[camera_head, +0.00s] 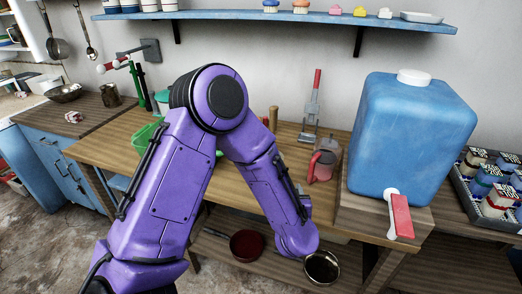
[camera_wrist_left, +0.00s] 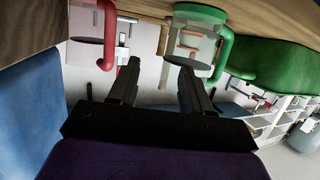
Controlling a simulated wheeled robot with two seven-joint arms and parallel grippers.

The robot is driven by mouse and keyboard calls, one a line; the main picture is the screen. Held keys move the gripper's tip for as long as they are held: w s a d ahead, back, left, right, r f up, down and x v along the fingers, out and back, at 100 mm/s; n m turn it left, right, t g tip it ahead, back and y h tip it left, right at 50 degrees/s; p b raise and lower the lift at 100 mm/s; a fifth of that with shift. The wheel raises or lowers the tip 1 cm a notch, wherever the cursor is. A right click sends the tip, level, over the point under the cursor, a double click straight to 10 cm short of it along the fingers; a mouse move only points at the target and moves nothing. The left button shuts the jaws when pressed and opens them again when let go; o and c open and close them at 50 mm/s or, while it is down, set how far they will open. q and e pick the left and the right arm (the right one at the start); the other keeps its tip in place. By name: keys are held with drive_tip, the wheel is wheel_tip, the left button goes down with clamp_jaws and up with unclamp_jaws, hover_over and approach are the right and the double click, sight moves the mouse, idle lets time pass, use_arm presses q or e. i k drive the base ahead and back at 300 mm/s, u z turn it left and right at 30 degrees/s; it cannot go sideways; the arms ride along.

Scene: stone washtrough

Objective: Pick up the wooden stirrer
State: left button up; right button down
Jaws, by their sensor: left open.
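A short upright wooden piece (camera_head: 273,119) shows just behind my purple arm at the back of the wooden table. It may be the wooden stirrer, but its lower part is hidden and I cannot tell for sure. My left arm reaches over the table and bends down at its front edge, hiding its gripper in the head view. In the left wrist view my left gripper (camera_wrist_left: 159,80) is open, with nothing between its fingers. No stirrer can be made out in that view. My right gripper is not in view.
A red-handled jug (camera_head: 323,161) stands right of my arm; it also shows in the wrist view (camera_wrist_left: 92,50), beside a green-handled jug (camera_wrist_left: 197,42). A blue tank (camera_head: 412,140) stands at the right. Pans (camera_head: 247,244) (camera_head: 321,267) sit on the lower shelf.

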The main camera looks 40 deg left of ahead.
sight(272, 110)
drive_tip(key=u, duration=1.3)
